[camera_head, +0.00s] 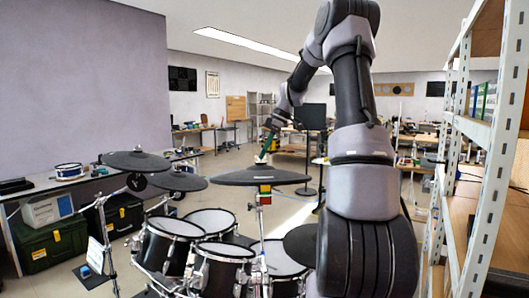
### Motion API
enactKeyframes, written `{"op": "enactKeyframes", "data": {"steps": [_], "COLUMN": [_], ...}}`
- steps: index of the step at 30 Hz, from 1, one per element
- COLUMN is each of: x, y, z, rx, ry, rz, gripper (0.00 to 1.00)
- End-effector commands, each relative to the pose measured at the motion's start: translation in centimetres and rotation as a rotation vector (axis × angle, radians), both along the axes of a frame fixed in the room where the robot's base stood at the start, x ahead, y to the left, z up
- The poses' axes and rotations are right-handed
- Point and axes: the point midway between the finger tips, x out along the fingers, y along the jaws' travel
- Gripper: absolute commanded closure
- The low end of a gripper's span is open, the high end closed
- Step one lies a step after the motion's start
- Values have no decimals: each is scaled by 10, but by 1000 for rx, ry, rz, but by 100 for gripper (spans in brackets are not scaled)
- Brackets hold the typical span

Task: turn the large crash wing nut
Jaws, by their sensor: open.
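The large black crash pad (262,177) sits level on a stand near the middle of the head view. A small pale piece at its top centre looks like the wing nut (261,160), but it is too small to make out its wings. My gripper (264,152) reaches down from the upper right to just above that piece. It is open, with its tips at or very near the nut. I cannot tell whether the nut lies between the fingers or whether they touch it.
More black cymbal pads (137,161) stand to the left. Several mesh drums (212,221) fill the floor below the crash pad. A white metal shelf (487,165) rises close on the right, near my arm. A bench (87,180) runs along the left wall.

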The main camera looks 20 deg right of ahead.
Motion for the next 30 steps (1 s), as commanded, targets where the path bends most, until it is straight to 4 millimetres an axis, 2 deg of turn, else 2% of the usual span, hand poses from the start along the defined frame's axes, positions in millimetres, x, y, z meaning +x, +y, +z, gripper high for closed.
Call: {"op": "enactKeyframes", "data": {"steps": [5,19,24,30], "x": [0,-9,-11,-12], "y": [-3,-42,-48,-49], "z": [8,84,96,98], "rx": [0,1,1,1], "ry": [-1,-3,-1,0], "rz": [-1,-2,-1,-1], "gripper": [59,59,59,59]}}
